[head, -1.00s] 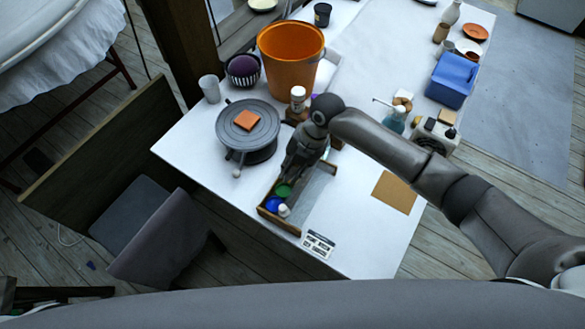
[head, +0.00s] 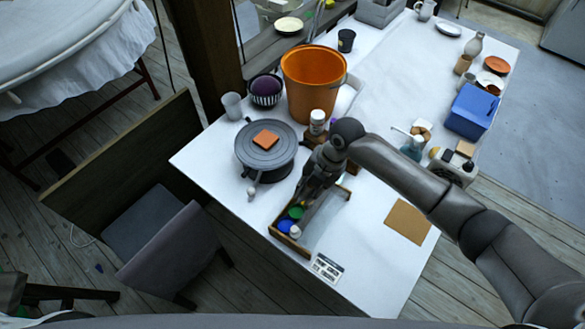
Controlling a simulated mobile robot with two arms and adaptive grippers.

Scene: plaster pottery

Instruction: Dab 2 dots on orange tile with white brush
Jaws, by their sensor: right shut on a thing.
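The small orange tile (head: 265,139) lies flat on the round grey turntable (head: 282,156) on the white table. I see no dots on it at this size. My right gripper (head: 306,192) points down over the far part of the narrow wooden tray (head: 319,241). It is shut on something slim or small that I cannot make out. I cannot pick out the white brush; the gripper and arm hide part of the tray. A green paint pot (head: 296,212) and a blue paint pot (head: 285,226) sit at the tray's near end. My left gripper is not in view.
An orange bucket (head: 312,90) stands behind the turntable, beside a dark purple ball in a striped bowl (head: 266,91). A white-capped bottle (head: 317,122) stands close to my right wrist. A brown square (head: 408,221) lies at right. The table's front right is mostly clear.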

